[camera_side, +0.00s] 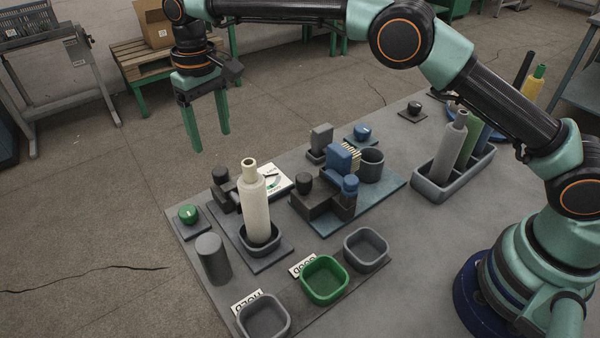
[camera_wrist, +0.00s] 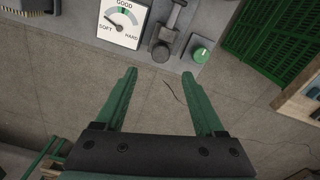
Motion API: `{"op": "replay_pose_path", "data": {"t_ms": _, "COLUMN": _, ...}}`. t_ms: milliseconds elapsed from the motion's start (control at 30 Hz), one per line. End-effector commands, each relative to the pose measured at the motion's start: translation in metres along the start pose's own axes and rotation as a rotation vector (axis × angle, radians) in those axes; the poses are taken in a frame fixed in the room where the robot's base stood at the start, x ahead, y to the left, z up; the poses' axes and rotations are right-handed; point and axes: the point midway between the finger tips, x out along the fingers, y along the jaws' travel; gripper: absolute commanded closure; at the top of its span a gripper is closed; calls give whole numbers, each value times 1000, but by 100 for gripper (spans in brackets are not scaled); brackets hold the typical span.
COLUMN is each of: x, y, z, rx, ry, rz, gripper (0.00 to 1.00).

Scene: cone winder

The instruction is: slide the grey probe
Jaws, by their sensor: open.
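My gripper (camera_side: 208,142) hangs at the upper left in the side view, open and empty, fingers pointing down, above and beyond the bench's far left edge. In the wrist view its green fingers (camera_wrist: 159,73) are spread over bare floor. A dark grey piece with a round knob (camera_side: 221,176), which looks like the probe, sits beside the dial gauge (camera_side: 276,180) and behind the cream cone (camera_side: 255,206). In the wrist view the dark piece (camera_wrist: 163,49) lies just past the fingertips, apart from them. The gauge's needle (camera_wrist: 116,24) points toward SOFT. The cone partly hides this area.
A green knob (camera_side: 188,214) and a grey cylinder (camera_side: 213,258) stand at the bench's left. Green (camera_side: 325,279) and grey (camera_side: 366,249) bins are in front. A blue-and-black fixture (camera_side: 342,185) stands right of the gauge. A grey tray (camera_side: 453,178) holds bobbins farther right.

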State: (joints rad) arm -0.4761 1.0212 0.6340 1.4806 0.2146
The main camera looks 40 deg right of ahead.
Motion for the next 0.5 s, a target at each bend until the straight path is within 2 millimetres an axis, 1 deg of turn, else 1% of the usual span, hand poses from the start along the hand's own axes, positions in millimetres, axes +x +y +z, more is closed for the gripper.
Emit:
{"op": "replay_pose_path", "data": {"t_ms": 33, "x": -8, "y": 0, "z": 0, "rx": 0, "ry": 3, "rz": -1, "gripper": 29}}
{"op": "replay_pose_path", "data": {"t_ms": 200, "x": -22, "y": 0, "z": 0, "rx": 0, "ry": 0, "rz": 0, "gripper": 29}}
{"op": "replay_pose_path", "data": {"t_ms": 300, "x": -26, "y": 0, "z": 0, "rx": 0, "ry": 0, "rz": 0, "gripper": 29}}
{"op": "replay_pose_path", "data": {"t_ms": 500, "x": -27, "y": 0, "z": 0, "rx": 0, "ry": -1, "rz": 0, "gripper": 29}}
